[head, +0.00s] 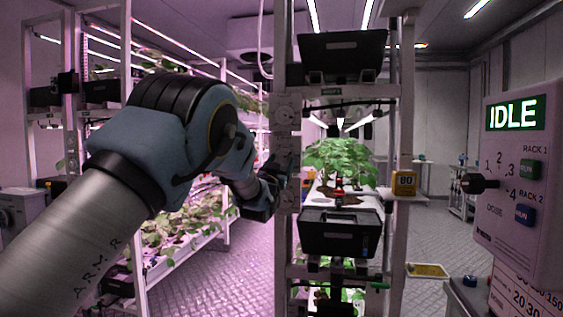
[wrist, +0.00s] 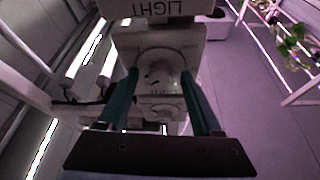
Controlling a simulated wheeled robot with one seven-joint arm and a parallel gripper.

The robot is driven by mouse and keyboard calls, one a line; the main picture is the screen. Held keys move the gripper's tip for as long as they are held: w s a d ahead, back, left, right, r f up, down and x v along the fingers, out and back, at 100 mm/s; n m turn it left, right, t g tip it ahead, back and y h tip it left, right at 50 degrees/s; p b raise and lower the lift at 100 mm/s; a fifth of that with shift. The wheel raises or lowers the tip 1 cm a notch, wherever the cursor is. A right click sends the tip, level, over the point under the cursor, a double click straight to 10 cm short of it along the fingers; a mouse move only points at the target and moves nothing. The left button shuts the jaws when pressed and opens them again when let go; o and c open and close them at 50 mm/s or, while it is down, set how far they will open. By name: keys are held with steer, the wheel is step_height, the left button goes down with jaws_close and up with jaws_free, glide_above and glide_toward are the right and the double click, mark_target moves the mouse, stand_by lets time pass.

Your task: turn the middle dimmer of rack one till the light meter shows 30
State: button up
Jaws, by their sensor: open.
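The rack post (head: 286,75) carries white dimmer plates; an upper dimmer (head: 284,116) shows above my gripper. My gripper (head: 280,178) is at the post at mid height and hides part of it in the head view. In the wrist view my gripper (wrist: 160,76) is open, its two fingers on either side of a round white dimmer knob (wrist: 160,68). I cannot tell whether they touch it. Another round dial (wrist: 162,109) shows between the fingers, nearer the palm. The yellow light meter (head: 405,184) on the right post reads 80.
A control box (head: 518,180) reading IDLE, with a selector knob and two RUN buttons, stands at the right. Black bins (head: 340,232) and plants (head: 342,158) fill the rack. Another plant rack (head: 140,150) is at left. The floor (head: 430,240) right of the rack is mostly clear.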

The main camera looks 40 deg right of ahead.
jaws_close()
stand_by(0.4)
steer(key=shift+f+n+b, duration=0.15)
steer(key=shift+n+b, duration=0.25)
steer(key=shift+b, duration=0.2)
